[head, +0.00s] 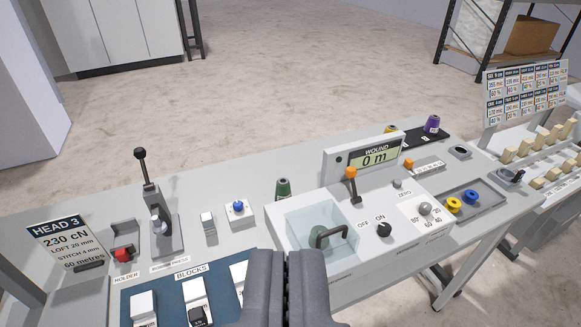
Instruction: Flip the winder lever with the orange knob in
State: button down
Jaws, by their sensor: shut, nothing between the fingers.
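The winder lever (354,189) has an orange knob (350,172) on top. It stands on the grey winder housing (412,195), in front of the display panel reading "WOUND 0 m" (376,157). The lever looks close to upright. My gripper (292,256) is shut and empty at the bottom middle of the head view. It is nearer to me than the lever and to its left, apart from it. The gripper hides part of the bench and the winder's front left corner.
A clear-covered box with a dark handle (332,236) lies just right of my gripper. An OFF/ON knob (384,230) and a dial (425,209) sit right of it. A tall black-knobbed press lever (146,175) stands left.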

aim_at(350, 172)
jog(key=u, duration=0.15)
jog(key=i, duration=1)
jog(key=z, duration=0.05)
